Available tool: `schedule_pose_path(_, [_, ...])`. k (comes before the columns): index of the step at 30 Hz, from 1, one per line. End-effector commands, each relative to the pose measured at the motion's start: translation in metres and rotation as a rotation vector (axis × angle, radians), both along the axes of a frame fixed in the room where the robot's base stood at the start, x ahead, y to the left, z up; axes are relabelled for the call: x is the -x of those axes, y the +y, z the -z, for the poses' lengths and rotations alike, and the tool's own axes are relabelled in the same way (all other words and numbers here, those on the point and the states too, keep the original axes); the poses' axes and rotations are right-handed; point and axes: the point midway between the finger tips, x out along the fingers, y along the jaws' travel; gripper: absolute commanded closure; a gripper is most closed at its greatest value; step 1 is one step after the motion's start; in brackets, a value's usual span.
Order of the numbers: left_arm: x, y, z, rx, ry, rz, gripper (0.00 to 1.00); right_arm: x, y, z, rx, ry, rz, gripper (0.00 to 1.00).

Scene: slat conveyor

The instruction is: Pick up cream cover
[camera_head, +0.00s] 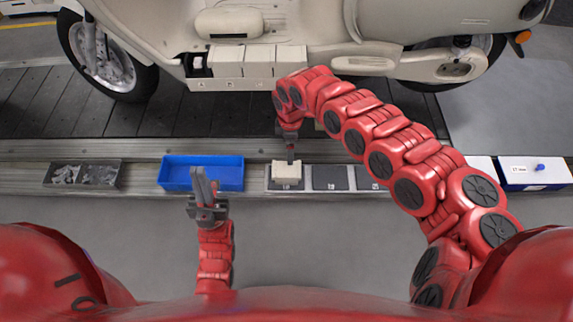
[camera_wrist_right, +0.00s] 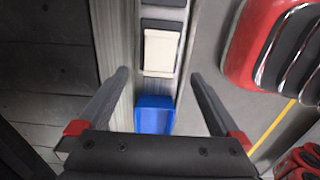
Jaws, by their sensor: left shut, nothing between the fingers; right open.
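The cream cover (camera_head: 287,171) lies on a dark square spot of the ledge, just right of the blue tray (camera_head: 181,187). The cover also shows in the right wrist view (camera_wrist_right: 160,51), upper middle, with the blue tray below it. My right gripper (camera_head: 291,158) points down over the cover in the head view, seen edge-on. In the wrist view its fingers (camera_wrist_right: 160,76) are spread wide and nothing is between them; the cover appears beyond the fingertips. My left gripper (camera_head: 205,182) is shut and empty, in front of the blue tray.
Dark empty pads (camera_head: 330,178) lie right of the cover. A grey bin of metal parts (camera_head: 83,174) is at left, a blue-and-white box (camera_head: 537,174) at right.

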Motion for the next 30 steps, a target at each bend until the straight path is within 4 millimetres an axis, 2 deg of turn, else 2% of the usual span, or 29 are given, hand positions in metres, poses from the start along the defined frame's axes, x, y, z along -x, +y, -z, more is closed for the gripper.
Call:
schedule_pose_path(3, [0.0, 0.0, 0.008, 0.0, 0.0, 0.0, 1.0, 0.003, 0.003, 0.033, -0.003, 0.005, -0.001, 0.0])
schedule_pose_path(9, [0.0, 0.0, 0.018, 0.0, 0.0, 0.0, 1.0, 0.003, 0.003, 0.08, -0.003, 0.005, 0.0, 0.0])
schedule_pose_path(12, [0.0, 0.0, 0.022, 0.0, 0.0, 0.0, 1.0, 0.002, 0.002, 0.096, -0.002, 0.002, -0.001, 0.0])
schedule_pose_path(20, [0.0, 0.0, 0.029, 0.0, 0.0, 0.0, 1.0, 0.001, 0.005, 0.117, -0.004, 0.0, 0.0, 0.0])
schedule_pose_path(27, [0.0, 0.0, 0.048, 0.0, 0.0, 0.0, 1.0, 0.0, 0.009, 0.153, -0.003, -0.002, 0.0, 0.0])
schedule_pose_path(30, [0.0, 0.0, 0.049, 0.0, 0.0, 0.0, 1.0, -0.001, 0.008, 0.157, -0.002, -0.002, 0.001, 0.0])
